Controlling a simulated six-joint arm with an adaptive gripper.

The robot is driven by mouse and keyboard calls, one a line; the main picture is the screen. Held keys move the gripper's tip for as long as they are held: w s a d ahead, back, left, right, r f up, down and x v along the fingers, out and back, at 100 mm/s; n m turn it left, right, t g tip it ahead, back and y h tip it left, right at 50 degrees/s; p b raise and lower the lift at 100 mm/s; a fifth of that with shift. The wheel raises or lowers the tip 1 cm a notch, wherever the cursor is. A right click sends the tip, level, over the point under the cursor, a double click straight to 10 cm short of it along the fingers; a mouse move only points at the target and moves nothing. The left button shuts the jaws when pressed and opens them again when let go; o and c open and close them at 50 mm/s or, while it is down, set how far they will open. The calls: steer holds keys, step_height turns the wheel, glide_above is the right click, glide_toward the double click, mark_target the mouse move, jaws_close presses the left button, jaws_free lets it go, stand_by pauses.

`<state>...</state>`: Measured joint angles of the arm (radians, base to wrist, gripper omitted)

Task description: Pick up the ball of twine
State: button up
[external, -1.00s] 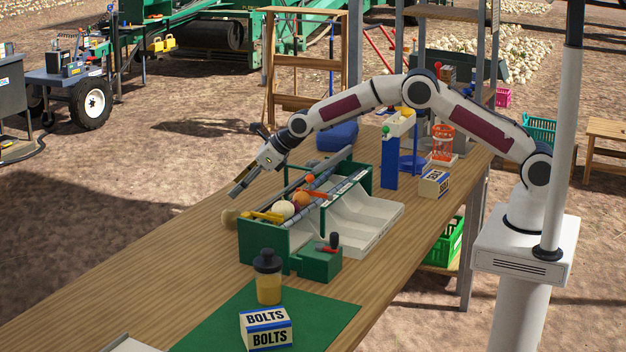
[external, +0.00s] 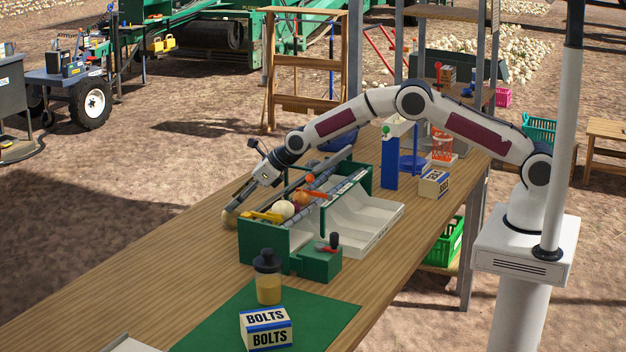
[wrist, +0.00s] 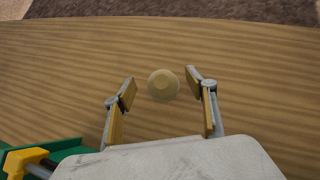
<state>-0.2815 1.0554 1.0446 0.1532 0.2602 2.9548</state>
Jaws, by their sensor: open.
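The ball of twine, a small round tan thing (wrist: 163,85), lies on the wooden table and shows between my two fingertips in the wrist view. In the external view it (external: 230,222) is behind the green machine, partly covered by my fingers. My gripper (external: 234,207) is open, pointing down at it from above. In the wrist view my gripper (wrist: 161,84) has a finger on each side, with a visible gap to the ball. I cannot tell how far the tips are above the table.
The green machine (external: 262,242) with onions on its rollers stands right beside my gripper. A jar (external: 268,278) and a BOLTS box (external: 266,328) stand nearer the front. The wooden table (external: 160,260) is bare to the left, and its far edge is close behind the ball.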

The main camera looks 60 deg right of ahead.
mark_target(239, 211)
steer(key=shift+f, duration=0.25)
steer(key=shift+f, duration=1.85)
steer(key=shift+x, duration=1.4)
steer(key=shift+r, duration=0.1)
steer(key=c, duration=1.2)
